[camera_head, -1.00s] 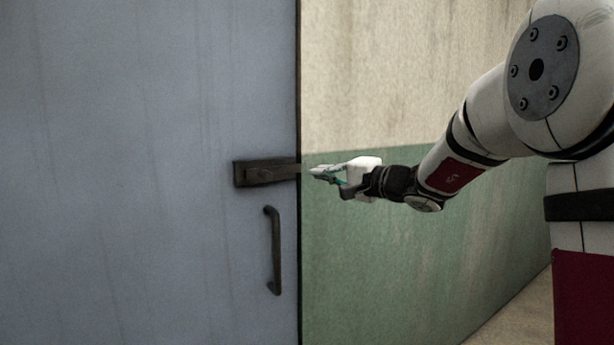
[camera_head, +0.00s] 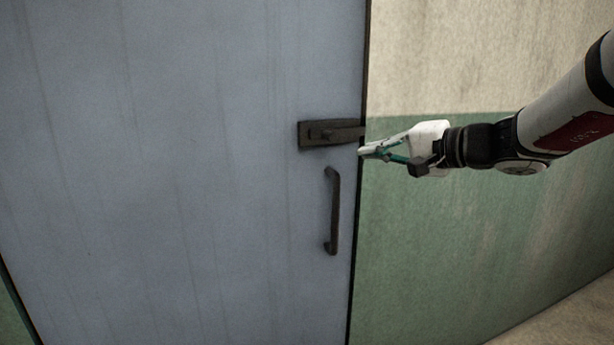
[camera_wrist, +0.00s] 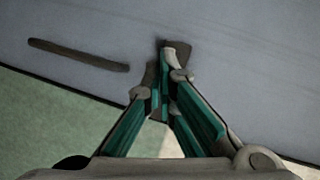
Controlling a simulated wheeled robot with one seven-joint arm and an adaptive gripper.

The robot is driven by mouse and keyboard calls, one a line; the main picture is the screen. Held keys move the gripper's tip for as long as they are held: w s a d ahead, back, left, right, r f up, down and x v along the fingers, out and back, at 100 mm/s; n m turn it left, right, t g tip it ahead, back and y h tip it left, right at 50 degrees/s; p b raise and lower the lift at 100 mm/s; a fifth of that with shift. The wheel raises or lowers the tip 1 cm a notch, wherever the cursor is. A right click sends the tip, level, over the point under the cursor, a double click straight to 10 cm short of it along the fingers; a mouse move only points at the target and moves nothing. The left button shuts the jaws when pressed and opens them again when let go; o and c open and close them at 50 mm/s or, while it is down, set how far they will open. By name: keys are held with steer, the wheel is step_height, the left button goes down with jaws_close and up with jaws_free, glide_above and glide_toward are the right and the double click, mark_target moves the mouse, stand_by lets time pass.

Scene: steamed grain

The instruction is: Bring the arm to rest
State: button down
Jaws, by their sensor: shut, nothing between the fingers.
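My gripper (camera_head: 366,153) is at the right edge of the grey-blue door (camera_head: 200,180), at the height of the dark latch (camera_head: 330,133). Its fingers are shut and hold nothing. In the wrist view my gripper (camera_wrist: 165,70) shows its teal fingers drawn together, with the dark latch (camera_wrist: 176,52) partly hidden behind the tips. I cannot tell whether the tips touch the latch. My arm reaches in from the right side of the head view, stretched out nearly level.
A dark vertical handle (camera_head: 333,210) sits on the door below the latch; it also shows in the wrist view (camera_wrist: 78,55). The door lies flat against its dark frame edge. A wall (camera_head: 450,260), cream above and green below, stands right of the door. Floor shows at bottom right.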

steer(key=s+a+f+n+g+h+p, duration=0.1)
steer(key=s+a+f+n+g, duration=0.15)
steer(key=s, duration=0.65)
steer(key=s+a+f+n+g+h, duration=0.2)
steer(key=s+a+f+g, duration=0.1)
steer(key=s, duration=0.7)
steer(key=s+d+f+h, duration=0.2)
steer(key=s+d, duration=0.1)
steer(key=s, duration=0.2)
steer(key=s+d+f+n+g+h, duration=0.1)
steer(key=s+d+f+h, duration=0.1)
steer(key=s, duration=0.4)
steer(key=s+d+f+n+h+p, duration=0.1)
steer(key=s+d+f+h, duration=0.1)
steer(key=s+d+h, duration=0.1)
steer(key=shift+s+d+f+h, duration=0.3)
steer(key=shift+s+d, duration=0.5)
steer(key=shift+s, duration=0.35)
steer(key=c, duration=2.4)
jaws_free()
steer(key=shift+n+g, duration=0.25)
